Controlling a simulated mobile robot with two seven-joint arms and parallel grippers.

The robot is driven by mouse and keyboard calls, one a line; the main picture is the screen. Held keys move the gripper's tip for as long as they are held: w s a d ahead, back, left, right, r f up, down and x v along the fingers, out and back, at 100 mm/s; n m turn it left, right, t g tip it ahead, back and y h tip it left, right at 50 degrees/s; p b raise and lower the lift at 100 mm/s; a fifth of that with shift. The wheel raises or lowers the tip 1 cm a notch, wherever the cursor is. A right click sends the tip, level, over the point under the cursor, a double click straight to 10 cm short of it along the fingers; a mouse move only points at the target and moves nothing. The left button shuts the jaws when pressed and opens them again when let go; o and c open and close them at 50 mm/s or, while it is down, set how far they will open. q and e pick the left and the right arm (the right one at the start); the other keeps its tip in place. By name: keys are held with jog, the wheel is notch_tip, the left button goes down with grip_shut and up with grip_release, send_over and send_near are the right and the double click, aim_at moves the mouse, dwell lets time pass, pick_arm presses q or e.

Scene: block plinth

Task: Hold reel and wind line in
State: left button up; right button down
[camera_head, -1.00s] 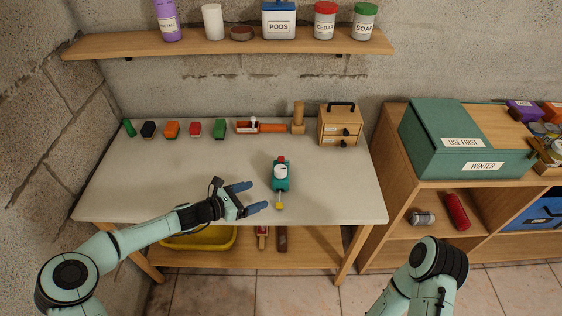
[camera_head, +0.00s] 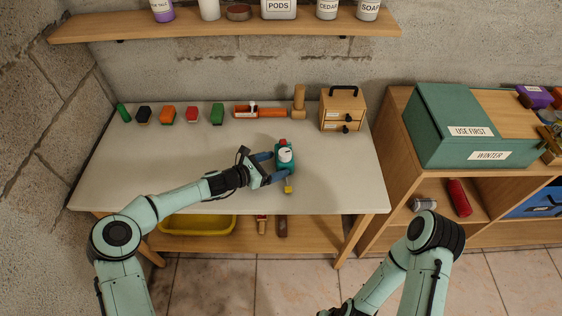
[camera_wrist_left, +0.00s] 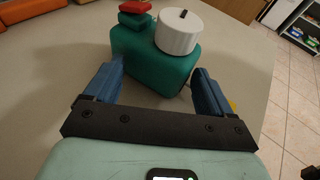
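The reel (camera_head: 285,164) is a teal block with a white round knob (camera_head: 285,155), a red piece (camera_head: 283,142) at its far end and a yellow tip (camera_head: 288,189) at its near end. It lies on the grey table. In the left wrist view the reel (camera_wrist_left: 150,60) is just ahead, with the white knob (camera_wrist_left: 178,32) on top. My left gripper (camera_head: 277,166) is open, its blue fingers on either side of the reel's near part. In the wrist view gaps seem to show beside the fingers (camera_wrist_left: 158,80). My right arm shows at the bottom, its gripper out of frame.
Several coloured blocks (camera_head: 168,115) stand along the table's back, with an orange-handled item (camera_head: 272,112) and a small drawer box (camera_head: 342,110). A shelf (camera_head: 225,27) hangs above. A green box (camera_head: 455,125) stands at right. The table's left and front areas are clear.

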pick_arm(q)
jog(key=shift+x, duration=0.95)
jog(key=shift+f, duration=0.2)
jog(key=shift+f, duration=0.1)
jog(key=c, duration=0.7)
jog(key=shift+a, duration=0.1)
jog(key=shift+c, duration=0.3)
grip_shut()
jog(key=shift+c, duration=1.5)
grip_release()
jog(key=shift+r, duration=0.2)
